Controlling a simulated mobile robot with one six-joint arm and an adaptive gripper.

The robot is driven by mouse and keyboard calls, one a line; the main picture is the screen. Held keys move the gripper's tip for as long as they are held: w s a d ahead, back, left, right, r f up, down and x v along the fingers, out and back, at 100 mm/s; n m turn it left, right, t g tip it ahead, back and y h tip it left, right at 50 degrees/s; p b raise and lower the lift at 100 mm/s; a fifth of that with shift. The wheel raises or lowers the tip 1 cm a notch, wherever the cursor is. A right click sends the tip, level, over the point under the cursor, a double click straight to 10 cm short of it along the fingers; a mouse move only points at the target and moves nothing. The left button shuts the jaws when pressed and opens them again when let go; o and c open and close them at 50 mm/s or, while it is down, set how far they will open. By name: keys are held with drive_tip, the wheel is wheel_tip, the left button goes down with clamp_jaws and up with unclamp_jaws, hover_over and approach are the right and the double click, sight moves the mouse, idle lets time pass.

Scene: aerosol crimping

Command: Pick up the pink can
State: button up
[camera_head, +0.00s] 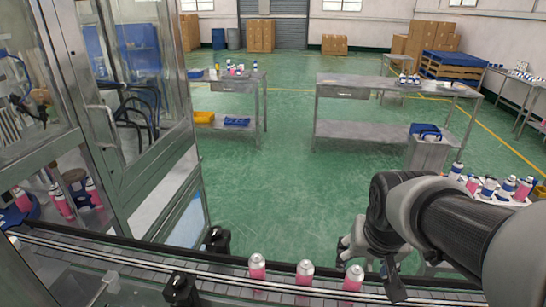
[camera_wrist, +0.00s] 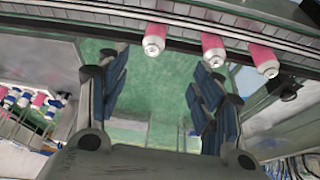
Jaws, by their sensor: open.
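Three pink cans with silver tops stand in a row on the conveyor: a left one (camera_head: 257,268), a middle one (camera_head: 304,273) and a right one (camera_head: 352,279). The same row shows along the top of the wrist view, with cans at the left (camera_wrist: 155,39), middle (camera_wrist: 212,49) and right (camera_wrist: 264,58). My gripper (camera_head: 368,265) is beside the right-hand can in the head view, on the far side of the conveyor. In the wrist view its blue-padded fingers (camera_wrist: 160,92) are wide apart, with only green floor between them. The cans lie beyond the fingertips, untouched.
The conveyor (camera_head: 130,262) runs along the front, with dark fixtures (camera_head: 216,240) on its edge. A glass-doored machine (camera_head: 110,120) with more pink cans (camera_head: 62,204) stands left. More cans (camera_head: 488,186) stand at the right. Steel tables (camera_head: 390,84) stand behind; the middle floor is clear.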

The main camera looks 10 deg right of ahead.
sight(355, 276)
drive_tip(key=b+x, duration=0.2)
drive_tip(key=x, duration=0.3)
drive_tip(key=b+x, duration=0.2)
drive_tip(key=x, duration=0.4)
drive_tip(key=shift+w+d, duration=0.15)
drive_tip(key=shift+d, duration=0.1)
drive_tip(key=shift+d+b+x, duration=0.2)
drive_tip(key=shift+b+x, duration=0.45)
drive_tip(key=shift+x, duration=0.95)
drive_tip(key=shift+d+b+x, duration=0.15)
drive_tip(key=shift+b+x, duration=0.5)
drive_tip(key=shift+x, duration=0.95)
drive_tip(key=shift+w+r, duration=0.1)
drive_tip(key=shift+r, duration=0.05)
drive_tip(key=shift+c, duration=0.5)
drive_tip(key=c, duration=1)
